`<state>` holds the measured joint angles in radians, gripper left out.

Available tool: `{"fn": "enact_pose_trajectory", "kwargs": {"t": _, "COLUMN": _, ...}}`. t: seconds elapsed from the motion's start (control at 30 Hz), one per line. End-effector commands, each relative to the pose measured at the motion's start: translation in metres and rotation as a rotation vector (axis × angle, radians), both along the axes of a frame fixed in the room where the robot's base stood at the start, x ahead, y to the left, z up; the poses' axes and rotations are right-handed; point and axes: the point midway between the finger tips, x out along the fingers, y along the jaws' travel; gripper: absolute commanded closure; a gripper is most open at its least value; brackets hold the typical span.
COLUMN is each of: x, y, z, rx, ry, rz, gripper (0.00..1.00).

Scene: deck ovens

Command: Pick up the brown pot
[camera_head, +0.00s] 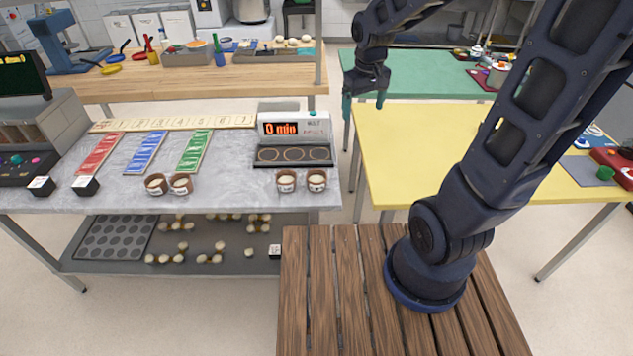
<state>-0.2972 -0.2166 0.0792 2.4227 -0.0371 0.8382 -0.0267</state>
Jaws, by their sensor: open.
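Small brown pots with pale contents stand upright along the front of the grey marble counter. One pair is near the middle, a left pot (155,185) and a right pot (181,185). Another pair stands in front of the timer, a left pot (286,182) and a right pot (317,181). The pots look alike, so I cannot tell which one the task names. My gripper (364,99) is open and appears empty, pointing down, up and to the right of all the pots. It is apart from them.
A timer box (293,130) reading "0 min" stands behind the right pair. Red (98,154), blue (147,152) and green (195,151) strips lie on the counter. A yellow table (430,150) is at right, mostly clear. A lower shelf (110,265) holds dough balls.

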Motion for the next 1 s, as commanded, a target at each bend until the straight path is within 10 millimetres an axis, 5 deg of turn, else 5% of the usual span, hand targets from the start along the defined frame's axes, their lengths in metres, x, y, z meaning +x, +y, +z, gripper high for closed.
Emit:
{"fn": "enact_pose_trajectory", "kwargs": {"t": 0.6, "x": 0.006, "y": 0.125, "z": -0.128, "rx": -0.088, "ry": 0.204, "rz": 0.311, "gripper": 0.12}}
{"fn": "enact_pose_trajectory", "kwargs": {"t": 1.0, "x": -0.002, "y": 0.141, "z": -0.167, "rx": -0.101, "ry": 0.235, "rz": 0.356, "gripper": 0.12}}
